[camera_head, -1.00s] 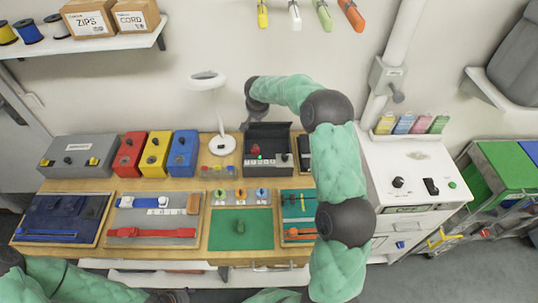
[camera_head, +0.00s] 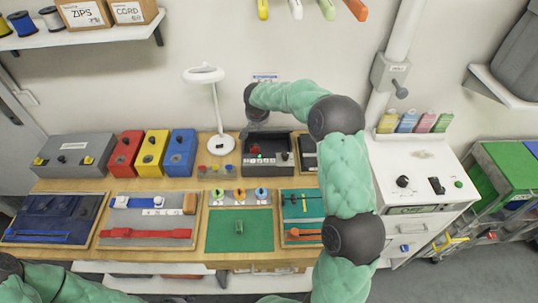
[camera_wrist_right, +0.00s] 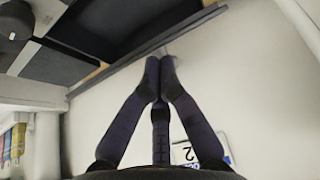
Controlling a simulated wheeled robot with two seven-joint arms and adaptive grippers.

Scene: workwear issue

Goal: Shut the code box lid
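The code box (camera_head: 283,167) is the black box at the back of the bench in the head view. Its front panel has buttons and a small green light, with a red part (camera_head: 254,149) behind. Its dark lid (camera_head: 275,138) stands raised at the back, above the panel; its exact angle is hard to read. My right gripper (camera_head: 257,124) is at the lid's rear edge, its fingertips hidden in the head view. In the right wrist view its fingers (camera_wrist_right: 159,62) are together and empty, beside dark panels. Contact with the lid cannot be told. My left gripper is out of view.
A white lamp (camera_head: 221,145) and red, yellow and blue boxes (camera_head: 152,154) stand left of the code box. Trays and a green mat (camera_head: 225,240) lie in front. A white cabinet (camera_head: 425,165) is to the right. The wall is close behind.

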